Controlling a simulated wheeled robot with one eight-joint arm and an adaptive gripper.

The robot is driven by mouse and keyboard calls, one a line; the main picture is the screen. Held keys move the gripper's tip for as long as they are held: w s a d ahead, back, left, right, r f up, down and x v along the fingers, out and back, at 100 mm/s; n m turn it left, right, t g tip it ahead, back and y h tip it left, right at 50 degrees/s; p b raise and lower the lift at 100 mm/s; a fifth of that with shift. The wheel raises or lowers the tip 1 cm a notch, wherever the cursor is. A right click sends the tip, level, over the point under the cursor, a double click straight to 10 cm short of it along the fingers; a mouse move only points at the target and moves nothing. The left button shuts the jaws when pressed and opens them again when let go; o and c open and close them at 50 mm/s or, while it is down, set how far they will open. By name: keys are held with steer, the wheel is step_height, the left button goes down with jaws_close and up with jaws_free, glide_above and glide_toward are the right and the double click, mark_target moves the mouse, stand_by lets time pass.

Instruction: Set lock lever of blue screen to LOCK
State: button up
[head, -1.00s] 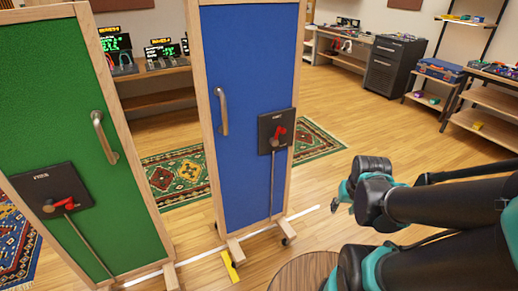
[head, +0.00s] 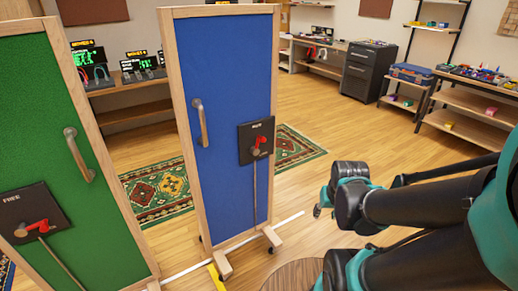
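The blue screen (head: 225,95) stands upright in a wooden frame near the middle of the head view. A black plate (head: 246,154) is on its right side, with a small label too blurred to read. The red lock lever (head: 260,143) on that plate points up and to the right from its pivot. A thin rod runs down from the plate. My gripper (head: 318,210) is right of and below the lever, well apart from it. It is small and partly hidden by my arm, so its opening cannot be told.
A green screen (head: 60,130) with a similar plate (head: 28,212) labelled FREE stands at the left. A metal handle (head: 200,122) is on the blue screen. A round wooden top (head: 292,277) is low in front. Open floor (head: 335,125) lies behind my arm.

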steer(key=shift+o, duration=0.6)
steer(key=t+y, duration=0.5)
steer(key=y, duration=0.7)
glide_toward(265, 140)
steer(key=shift+m, duration=0.4)
steer(key=x, duration=1.1)
steer(key=shift+w+a+f, duration=0.1)
steer(key=shift+w+f, duration=0.05)
steer(key=shift+c, duration=0.5)
jaws_close()
